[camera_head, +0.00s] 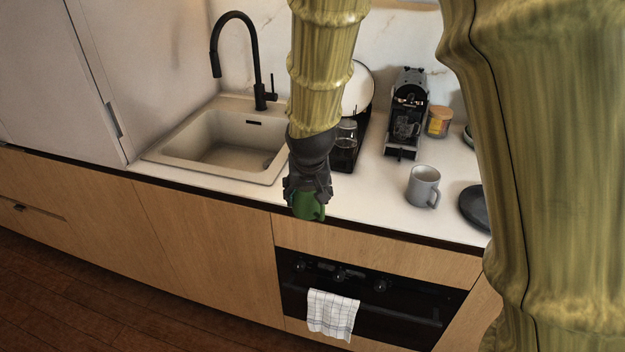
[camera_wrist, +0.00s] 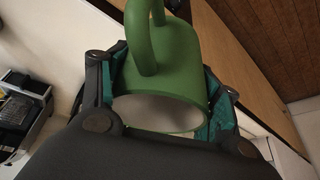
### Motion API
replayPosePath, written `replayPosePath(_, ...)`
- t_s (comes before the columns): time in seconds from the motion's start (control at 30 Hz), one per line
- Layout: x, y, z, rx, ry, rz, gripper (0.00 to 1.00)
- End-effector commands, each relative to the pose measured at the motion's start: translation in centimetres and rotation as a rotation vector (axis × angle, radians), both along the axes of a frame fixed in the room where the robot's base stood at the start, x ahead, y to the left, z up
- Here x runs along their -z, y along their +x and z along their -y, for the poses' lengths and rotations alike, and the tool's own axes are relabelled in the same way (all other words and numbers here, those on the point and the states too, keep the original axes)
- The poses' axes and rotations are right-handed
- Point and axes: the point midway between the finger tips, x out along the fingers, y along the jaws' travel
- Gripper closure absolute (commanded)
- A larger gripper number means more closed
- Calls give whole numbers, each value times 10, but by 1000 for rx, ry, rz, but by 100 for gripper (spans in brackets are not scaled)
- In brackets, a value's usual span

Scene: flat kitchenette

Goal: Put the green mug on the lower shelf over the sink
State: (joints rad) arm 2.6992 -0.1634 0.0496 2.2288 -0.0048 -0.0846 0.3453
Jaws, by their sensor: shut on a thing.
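The green mug (camera_head: 308,207) is in my gripper (camera_head: 307,190), in front of the counter's front edge, above the oven front. In the wrist view the green mug (camera_wrist: 165,75) sits between the two fingers of my gripper (camera_wrist: 160,100), with its handle toward the top of the picture and its pale inside facing the camera. The gripper is shut on the mug's body. The sink (camera_head: 222,140) with its black tap (camera_head: 258,60) is to the left, beyond the gripper. The shelf over the sink is not in view.
A grey mug (camera_head: 422,187), a coffee machine (camera_head: 407,112), an orange jar (camera_head: 438,121) and a dark plate (camera_head: 474,207) stand on the counter to the right. A tray with glasses (camera_head: 345,145) is behind my gripper. A tall cabinet (camera_head: 60,80) borders the sink's left.

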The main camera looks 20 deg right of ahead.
Motion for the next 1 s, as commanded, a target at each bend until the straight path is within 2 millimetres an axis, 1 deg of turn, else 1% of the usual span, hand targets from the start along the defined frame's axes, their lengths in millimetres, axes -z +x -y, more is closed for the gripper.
replayPosePath(0.7, 11, 125, 48, 1, 1, -1, 81)
replayPosePath(0.8, 12, 137, 52, 1, 1, -1, 81)
replayPosePath(0.9, 14, 143, 55, 0, 0, -1, 81)
replayPosePath(1.0, 15, 144, 55, 0, 0, -1, 81)
